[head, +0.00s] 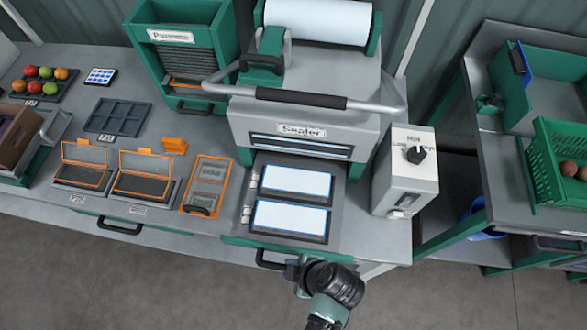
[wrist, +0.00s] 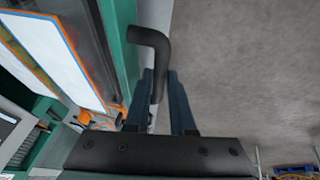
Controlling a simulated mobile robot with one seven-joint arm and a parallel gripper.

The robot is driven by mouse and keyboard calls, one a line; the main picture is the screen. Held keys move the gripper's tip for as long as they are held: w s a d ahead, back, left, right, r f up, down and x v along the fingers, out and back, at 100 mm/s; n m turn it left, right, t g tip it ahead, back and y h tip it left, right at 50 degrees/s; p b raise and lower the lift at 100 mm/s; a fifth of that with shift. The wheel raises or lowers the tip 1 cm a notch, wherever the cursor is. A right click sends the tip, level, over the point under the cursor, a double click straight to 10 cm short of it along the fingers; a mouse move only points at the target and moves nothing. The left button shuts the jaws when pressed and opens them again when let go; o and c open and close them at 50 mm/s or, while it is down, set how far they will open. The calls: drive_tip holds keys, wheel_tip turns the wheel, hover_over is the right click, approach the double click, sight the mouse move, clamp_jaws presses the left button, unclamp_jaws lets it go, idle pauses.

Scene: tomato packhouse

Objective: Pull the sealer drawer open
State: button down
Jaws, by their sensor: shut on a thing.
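The sealer (head: 300,130) stands on the bench with a grey roller bar and a black grip on top. Two white panels with blue edges (head: 290,215) lie in the dark bed at its front. Below them is the green drawer front (head: 236,241) with a black bar handle (head: 268,261). My gripper (head: 296,268) is at the right part of this handle and shut on it. In the wrist view the handle's bent end (wrist: 150,40) rises between my gripper's two fingers (wrist: 160,82), beside the green front (wrist: 122,35). I cannot tell from the head view how far the drawer stands out.
A control box with a knob (head: 405,170) stands right of the sealer. Left on the bench are orange-framed trays (head: 85,165) and another drawer handle (head: 120,226). A shelf with green crates (head: 545,185) stands at the right. Bare floor (head: 130,290) lies in front.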

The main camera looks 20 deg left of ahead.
drive_tip(key=shift+s+d, duration=0.1)
drive_tip(key=shift+s, duration=0.15)
drive_tip(key=c, duration=0.8)
unclamp_jaws()
drive_tip(key=shift+o, duration=0.2)
drive_tip(key=w+b+v, duration=0.1)
drive_tip(key=v, duration=1.2)
drive_tip(key=shift+s, duration=0.5)
